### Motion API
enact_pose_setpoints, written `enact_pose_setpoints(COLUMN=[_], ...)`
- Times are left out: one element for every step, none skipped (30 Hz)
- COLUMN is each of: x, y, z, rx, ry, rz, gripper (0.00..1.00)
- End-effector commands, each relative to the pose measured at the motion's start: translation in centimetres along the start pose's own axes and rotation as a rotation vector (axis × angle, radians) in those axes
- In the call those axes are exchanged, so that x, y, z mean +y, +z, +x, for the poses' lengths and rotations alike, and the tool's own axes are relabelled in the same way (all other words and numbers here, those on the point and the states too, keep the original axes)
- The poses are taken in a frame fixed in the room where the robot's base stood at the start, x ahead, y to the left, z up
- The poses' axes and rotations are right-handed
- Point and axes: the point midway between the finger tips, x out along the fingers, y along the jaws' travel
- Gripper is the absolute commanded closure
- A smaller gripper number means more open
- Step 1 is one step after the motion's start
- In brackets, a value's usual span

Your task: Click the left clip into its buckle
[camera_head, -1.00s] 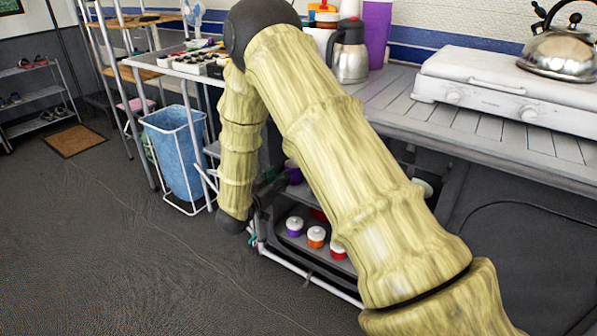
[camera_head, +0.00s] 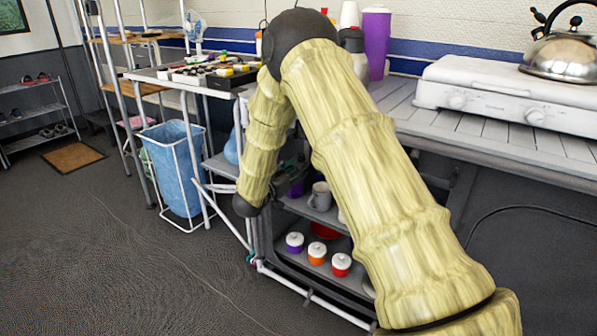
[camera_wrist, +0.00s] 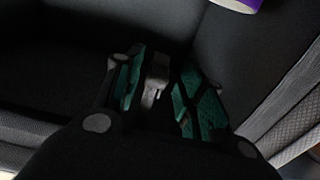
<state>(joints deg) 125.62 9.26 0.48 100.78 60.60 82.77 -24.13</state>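In the wrist view my gripper (camera_wrist: 168,62) has its two green-padded fingers spread apart inside a dark space. A grey piece (camera_wrist: 155,78) shows between the fingers, close to the left one. I cannot tell whether it is part of the finger or a separate thing, and I see no firm hold on it. In the head view my gripper (camera_head: 290,168) is a small dark shape with a hint of green at the edge of the shelves under the counter, partly hidden by my arm. I cannot make out the left clip or its buckle in either view.
Shelves (camera_head: 322,275) under the counter hold lidded jars (camera_head: 318,253) and a grey mug (camera_head: 320,196). A blue bin (camera_head: 172,168) stands left of them. A stove (camera_head: 505,92) with a kettle (camera_head: 562,48) is on the counter. The floor (camera_head: 110,250) at left is clear.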

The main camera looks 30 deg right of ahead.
Motion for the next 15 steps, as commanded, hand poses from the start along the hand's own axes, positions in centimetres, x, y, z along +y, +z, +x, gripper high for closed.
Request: enact_pose_setpoints(x=[0.0,0.0,0.0,0.0,0.0,0.0,0.0,0.0,0.0,0.0,0.0,0.0,0.0,0.0,0.0], y=[0.2,0.2,0.1,0.1,0.1,0.0,0.0,0.0,0.0,0.0,0.0,-0.1,-0.1,-0.1,0.0], z=[0.5,0.8,1.1,1.3,1.4,1.6,1.7,1.8,1.8,1.9,1.9,1.9,1.9,1.9,1.9], rx=[0.0,0.0,0.0,0.0,0.0,0.0,0.0,0.0,0.0,0.0,0.0,0.0,0.0,0.0,0.0], ry=[0.001,0.0,0.0,0.0,-0.001,-0.001,-0.001,-0.001,-0.001,-0.001,-0.001,-0.001,-0.001,-0.001,-0.001], rz=[0.001,0.001,0.002,0.002,0.001,0.001,0.001,0.001,0.001,0.001,0.001,0.001,0.0,0.0,0.0], gripper=[0.61,0.61,0.61,0.61,0.61,0.61,0.61,0.61,0.61,0.61,0.61,0.61,0.61,0.61,0.61])
